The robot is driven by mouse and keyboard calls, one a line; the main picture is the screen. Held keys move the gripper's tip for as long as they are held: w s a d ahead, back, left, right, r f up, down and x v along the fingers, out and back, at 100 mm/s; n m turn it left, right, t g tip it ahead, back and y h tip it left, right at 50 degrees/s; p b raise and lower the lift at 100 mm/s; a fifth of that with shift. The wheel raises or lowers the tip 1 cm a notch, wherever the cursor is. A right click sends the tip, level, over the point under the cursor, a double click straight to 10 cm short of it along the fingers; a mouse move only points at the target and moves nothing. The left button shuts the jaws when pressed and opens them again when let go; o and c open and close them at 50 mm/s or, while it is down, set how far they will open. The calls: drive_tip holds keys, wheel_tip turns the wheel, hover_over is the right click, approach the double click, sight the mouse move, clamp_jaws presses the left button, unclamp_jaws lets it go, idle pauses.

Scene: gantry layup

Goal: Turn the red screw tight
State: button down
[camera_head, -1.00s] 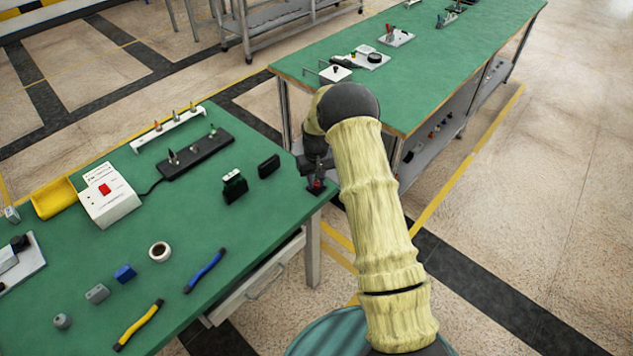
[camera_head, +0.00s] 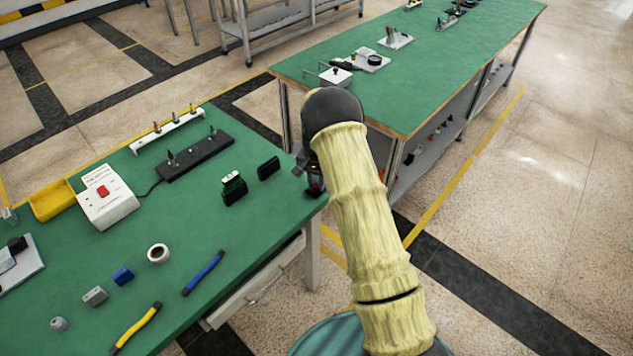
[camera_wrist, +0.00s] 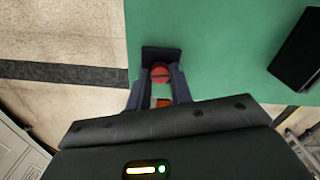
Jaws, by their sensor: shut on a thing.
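The red screw (camera_wrist: 160,73) shows in the wrist view as a round red head with a dark line across it. It sits at a dark block (camera_wrist: 161,54) on the edge of the green bench. My gripper (camera_wrist: 158,80) has one finger on each side of the red head and is shut on it. A smaller orange-red patch shows lower between the fingers. In the head view the screw area (camera_head: 316,186) is a small, dark reddish spot at the bench corner, mostly hidden by my wrist. How tight the screw is cannot be seen.
A second green bench (camera_head: 440,75) stands behind.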

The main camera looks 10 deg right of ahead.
sight(316, 185)
drive_tip(key=shift+w+r, duration=0.1)
idle(0.3)
drive_tip(key=c, duration=1.3)
unclamp_jaws()
drive_tip(key=shift+o, duration=0.2)
wheel_tip(316, 185, up, 17)
drive_tip(key=b, duration=0.1)
drive_tip(key=shift+r+b, duration=0.2)
drive_tip(key=shift+b, duration=0.1)
drive_tip(key=s+r+n+t+p, duration=0.1)
drive_tip(key=s+r+n, duration=0.1)
drive_tip(key=s, duration=1.3)
drive_tip(key=s+r+n+t+p, duration=0.1)
drive_tip(key=s+n, duration=0.4)
drive_tip(key=s, duration=1)
drive_tip(key=shift+d+r+t+p, duration=0.3)
drive_tip(key=shift+r+p, duration=0.2)
drive_tip(key=shift+p, duration=0.3)
